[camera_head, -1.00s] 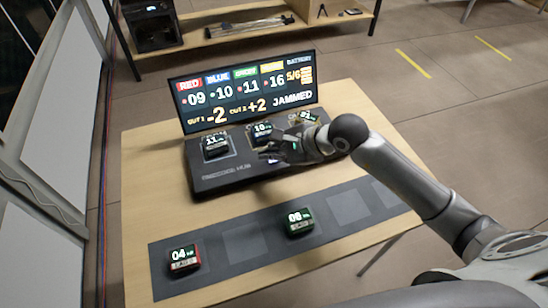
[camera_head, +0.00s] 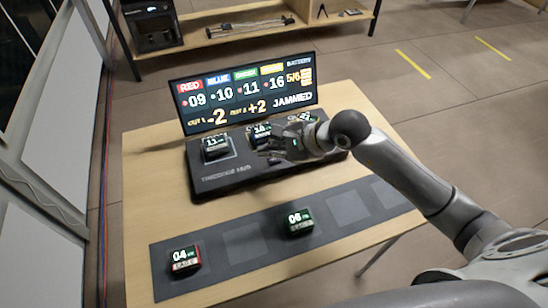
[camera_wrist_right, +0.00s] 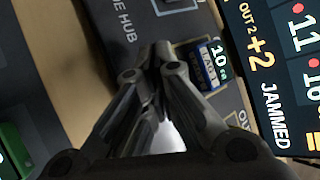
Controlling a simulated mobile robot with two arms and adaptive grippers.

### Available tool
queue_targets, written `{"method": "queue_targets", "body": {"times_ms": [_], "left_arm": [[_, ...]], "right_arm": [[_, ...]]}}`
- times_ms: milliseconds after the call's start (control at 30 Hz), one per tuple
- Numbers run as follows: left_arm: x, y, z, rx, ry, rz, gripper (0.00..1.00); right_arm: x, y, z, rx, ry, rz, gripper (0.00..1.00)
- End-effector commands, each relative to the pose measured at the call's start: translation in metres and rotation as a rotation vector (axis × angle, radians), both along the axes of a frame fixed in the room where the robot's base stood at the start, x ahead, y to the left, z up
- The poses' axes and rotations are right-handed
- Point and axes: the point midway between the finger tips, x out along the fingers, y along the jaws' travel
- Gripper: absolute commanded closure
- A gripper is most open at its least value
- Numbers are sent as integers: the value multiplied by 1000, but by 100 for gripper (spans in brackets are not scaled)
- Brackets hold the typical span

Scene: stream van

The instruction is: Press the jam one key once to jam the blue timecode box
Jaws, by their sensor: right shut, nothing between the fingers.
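The blue timecode box (camera_wrist_right: 209,66), with a blue label and "10" on its display, sits in a slot of the dark timecode hub (camera_head: 215,178). It also shows in the head view (camera_head: 261,131), behind my fingers. My right gripper (camera_head: 268,154) is shut and empty, fingertips low over the hub just in front of this box. In the right wrist view the fingertips (camera_wrist_right: 158,58) are beside the box; whether they touch the hub I cannot tell. The jam one key is not distinguishable; the fingers may hide it. My left gripper is not in view.
A screen (camera_head: 245,92) behind the hub shows RED 09, BLUE 10, two further columns with 11 and 16, and JAMMED. A box reading 11 (camera_head: 215,146) sits in the hub's left slot. Boxes 04 (camera_head: 184,260) and 06 (camera_head: 300,223) stand on the front mat (camera_head: 215,270).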

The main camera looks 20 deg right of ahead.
Motion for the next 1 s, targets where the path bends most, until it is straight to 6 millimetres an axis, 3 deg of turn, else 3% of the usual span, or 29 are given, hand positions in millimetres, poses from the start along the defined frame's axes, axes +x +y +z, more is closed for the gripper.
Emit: {"method": "queue_targets", "body": {"times_ms": [167, 633, 1000], "left_arm": [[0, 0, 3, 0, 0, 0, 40], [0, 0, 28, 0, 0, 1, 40], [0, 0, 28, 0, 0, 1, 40]], "right_arm": [[0, 0, 4, 0, -1, 0, 100], [0, 0, 48, -1, -1, 0, 100], [0, 0, 50, -1, 0, 1, 100]]}}
